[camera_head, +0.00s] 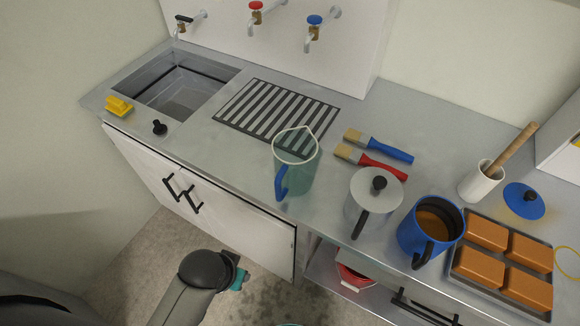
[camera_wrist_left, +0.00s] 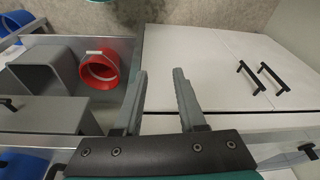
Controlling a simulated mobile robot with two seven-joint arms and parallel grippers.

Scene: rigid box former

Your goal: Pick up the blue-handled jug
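The blue-handled jug (camera_head: 302,172) is see-through with a pale rim and a spout. It stands upright on the metal counter near the front edge, just in front of the striped drain grate. Its blue handle (camera_head: 281,182) faces the front of the counter. My left gripper (camera_head: 240,278) is in front of the cabinet, lower than the counter top and apart from the jug. In the left wrist view its two grey fingers (camera_wrist_left: 161,98) are spread with nothing between them. The jug does not show in that view. My right gripper cannot be made out.
Right of the jug stand a lidded metal pot (camera_head: 366,211), a blue mug (camera_head: 417,235) and a tray of orange-brown blocks (camera_head: 459,278). Two brushes (camera_head: 385,147) lie behind. A red container (camera_wrist_left: 100,66) and grey bin (camera_wrist_left: 48,72) sit on the shelf below.

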